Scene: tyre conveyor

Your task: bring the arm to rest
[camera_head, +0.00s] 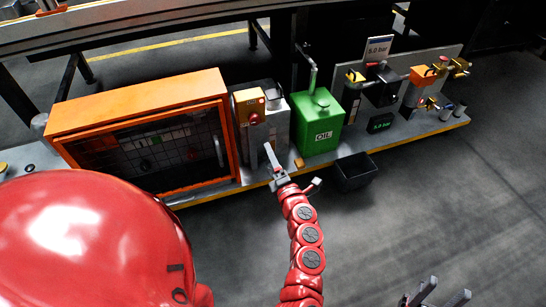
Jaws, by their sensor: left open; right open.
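My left gripper (292,164) is at the end of the red jointed arm in the middle of the view. Its two grey fingers are spread apart with nothing between them. It appears in front of the shelf's front edge, below the grey box with the yellow panel and red button (253,117). Whether it touches the shelf I cannot tell. My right gripper (449,286) shows at the bottom right edge, over the grey floor. Its fingers are apart and empty, and the rest of that arm is out of view.
An orange cabinet (140,93) stands on the shelf at left. A green oil can (319,124) stands right of the button box. A black bin (355,172) is below the shelf edge. Valves and a gauge board (379,49) fill the right end. The floor (420,210) at right is clear.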

